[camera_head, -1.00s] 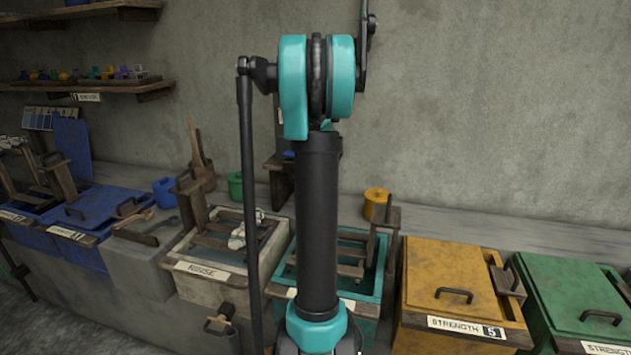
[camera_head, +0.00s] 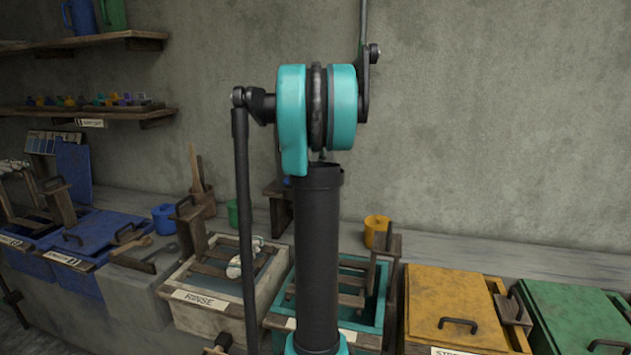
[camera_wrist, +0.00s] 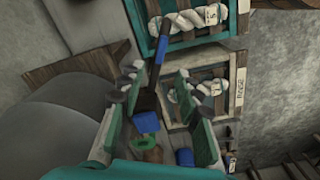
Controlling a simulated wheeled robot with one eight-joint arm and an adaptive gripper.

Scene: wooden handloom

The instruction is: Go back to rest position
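My arm stands upright across the middle of the head view, with its teal joint at the top; my gripper is outside that view. In the wrist view my gripper (camera_wrist: 158,80) shows two teal fingers with grey tips, spread wide apart. I see nothing clamped between them. A dark bar with a blue band (camera_wrist: 161,50) and a blue cup (camera_wrist: 146,122) appear in the gap; how far off they are I cannot tell. Beyond the fingers, a white skein (camera_wrist: 190,20) lies over a teal-framed vat (camera_wrist: 205,42), and another skein (camera_wrist: 197,90) lies over the rinse vat (camera_wrist: 237,100).
Along the wall stand the rinse vat (camera_head: 190,300), a teal vat (camera_head: 375,320), a yellow lidded vat (camera_head: 445,285) and a green lidded vat (camera_head: 580,310). A yellow pot (camera_head: 376,230) stands behind them. Shelves (camera_head: 80,123) hang at upper left. The wall at upper right is bare.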

